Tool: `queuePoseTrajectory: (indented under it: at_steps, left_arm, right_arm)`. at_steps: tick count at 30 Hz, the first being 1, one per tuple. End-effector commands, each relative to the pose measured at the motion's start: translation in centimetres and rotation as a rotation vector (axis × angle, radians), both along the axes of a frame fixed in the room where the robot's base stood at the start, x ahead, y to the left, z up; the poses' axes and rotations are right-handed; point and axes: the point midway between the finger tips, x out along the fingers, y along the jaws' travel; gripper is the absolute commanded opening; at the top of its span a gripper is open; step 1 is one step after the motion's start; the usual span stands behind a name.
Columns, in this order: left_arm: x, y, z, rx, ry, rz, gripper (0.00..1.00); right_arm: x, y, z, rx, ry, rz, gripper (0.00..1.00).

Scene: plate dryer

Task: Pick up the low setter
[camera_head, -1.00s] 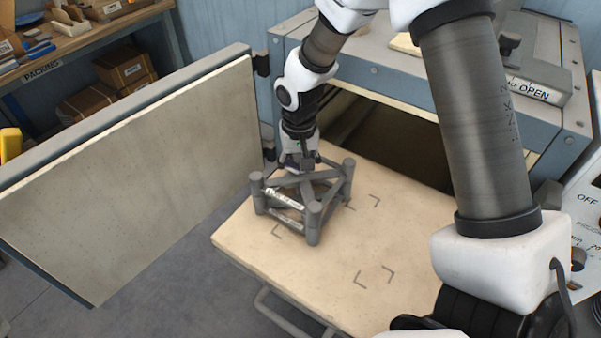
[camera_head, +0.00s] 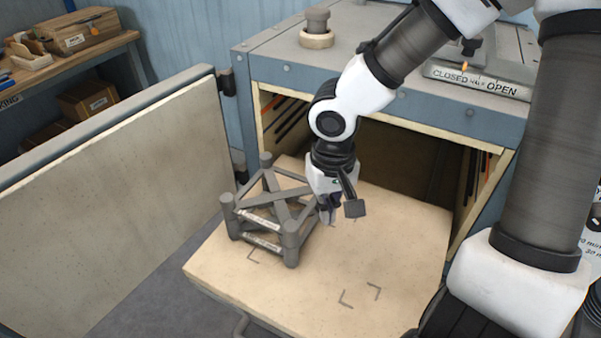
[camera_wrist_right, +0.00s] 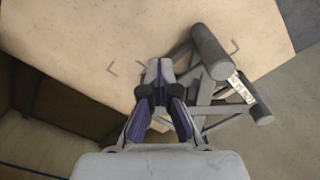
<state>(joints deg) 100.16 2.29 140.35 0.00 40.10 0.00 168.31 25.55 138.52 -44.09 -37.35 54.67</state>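The low setter (camera_head: 268,215) is a grey frame of round corner posts, bars and crossed braces with white labels. It stands upright on the pale board (camera_head: 400,225) in front of the dryer opening. My right gripper (camera_head: 329,216) is low at the setter's right side, pointing down, and not around its posts. In the right wrist view the setter (camera_wrist_right: 228,72) shows partly, right of my right gripper (camera_wrist_right: 159,64). The fingertips look together with nothing seen between them; whether they touch a brace is unclear. My left gripper is not in view.
The dryer (camera_head: 395,105) stands open behind the board, with a CLOSED/OPEN plate (camera_head: 475,82) on top. Its open door (camera_head: 115,210) is at the left. Corner marks (camera_head: 360,295) lie on the board's clear front right. A workbench (camera_head: 70,60) is at the back left.

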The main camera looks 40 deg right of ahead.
Motion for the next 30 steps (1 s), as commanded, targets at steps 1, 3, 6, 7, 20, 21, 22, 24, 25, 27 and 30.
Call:
queuePoseTrajectory:
  at_steps: [1,3,6,7,20,21,22,24,25,27,30]
  left_arm:
    - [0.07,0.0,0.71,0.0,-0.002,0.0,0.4]
    - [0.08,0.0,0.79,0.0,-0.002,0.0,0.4]
    - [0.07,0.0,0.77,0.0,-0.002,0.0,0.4]
    - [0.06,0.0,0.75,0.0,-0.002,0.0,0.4]
    - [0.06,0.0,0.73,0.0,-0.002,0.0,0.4]
    - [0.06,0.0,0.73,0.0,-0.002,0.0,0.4]
    - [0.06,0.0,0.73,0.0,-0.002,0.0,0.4]
    - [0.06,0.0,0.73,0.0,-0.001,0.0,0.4]
    - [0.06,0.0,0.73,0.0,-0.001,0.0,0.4]
    - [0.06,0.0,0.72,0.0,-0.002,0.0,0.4]
    - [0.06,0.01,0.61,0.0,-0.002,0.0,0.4]
  right_arm:
    - [-0.6,-0.04,0.52,0.002,0.0,0.001,0.0]
    - [-1.09,-0.11,0.5,0.001,-0.001,0.001,0.0]
    - [-1.31,-0.16,0.43,-0.001,-0.003,0.001,0.0]
    - [-1.31,-0.17,0.42,-0.001,-0.003,0.001,0.0]
    - [-1.24,-0.16,0.4,-0.001,-0.003,0.0,0.8]
    - [-1.23,-0.16,0.4,-0.001,-0.003,0.0,0.8]
    - [-1.23,-0.16,0.4,-0.001,-0.003,0.0,0.8]
    - [-1.23,-0.16,0.4,-0.001,-0.003,0.0,0.8]
    - [-1.23,-0.16,0.4,-0.001,-0.003,0.0,0.8]
    - [-1.2,-0.16,0.39,-0.001,-0.003,0.0,0.8]
    - [-0.79,-0.14,0.3,-0.002,-0.001,-0.003,0.8]
